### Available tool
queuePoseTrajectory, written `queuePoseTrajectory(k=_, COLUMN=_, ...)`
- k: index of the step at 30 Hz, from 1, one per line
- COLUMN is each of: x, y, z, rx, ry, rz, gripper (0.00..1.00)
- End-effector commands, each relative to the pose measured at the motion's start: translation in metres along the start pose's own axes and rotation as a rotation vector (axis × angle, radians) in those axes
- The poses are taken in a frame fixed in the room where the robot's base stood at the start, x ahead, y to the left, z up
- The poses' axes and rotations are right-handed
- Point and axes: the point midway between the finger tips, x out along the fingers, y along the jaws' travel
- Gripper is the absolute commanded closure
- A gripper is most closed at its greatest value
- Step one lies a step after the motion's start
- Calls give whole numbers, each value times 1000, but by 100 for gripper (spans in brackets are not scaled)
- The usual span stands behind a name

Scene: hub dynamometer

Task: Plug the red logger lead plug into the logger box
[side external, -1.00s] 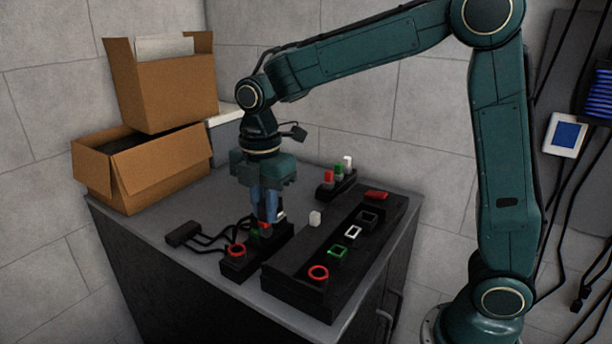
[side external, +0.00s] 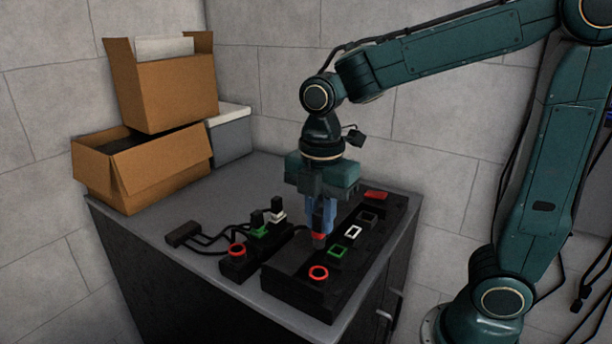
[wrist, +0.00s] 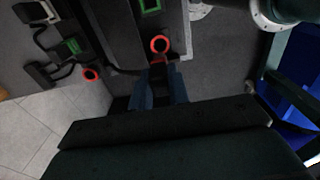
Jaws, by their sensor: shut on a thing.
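My gripper (side external: 319,233) is shut on the red plug (side external: 319,240), its blue fingers pointing down over the long black logger box (side external: 290,290). The plug appears just above the box top, near the green socket; I cannot tell the exact gap. The box has a red-ringed socket (side external: 318,272), a green one (side external: 337,251), a white one (side external: 353,232) and a black one (side external: 368,217). In the wrist view, the red-ringed socket (wrist: 160,44) lies just ahead of my fingers (wrist: 160,90), with a bit of red between them. A dark lead runs left from the plug.
A smaller black block (side external: 236,268) stands left of the logger box, with an empty red ring (side external: 237,249) and plugs in its green and white sockets. Black leads run to a dark connector (side external: 183,233). Cardboard boxes (side external: 150,165) fill the back left corner.

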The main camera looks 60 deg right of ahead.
Motion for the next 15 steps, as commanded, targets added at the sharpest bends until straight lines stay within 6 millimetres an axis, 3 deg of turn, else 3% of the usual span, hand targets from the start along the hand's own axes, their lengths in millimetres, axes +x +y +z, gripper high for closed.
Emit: queuePoseTrajectory(k=15, x=26, y=0, z=0, rx=0, ry=0, rz=-3, gripper=100)
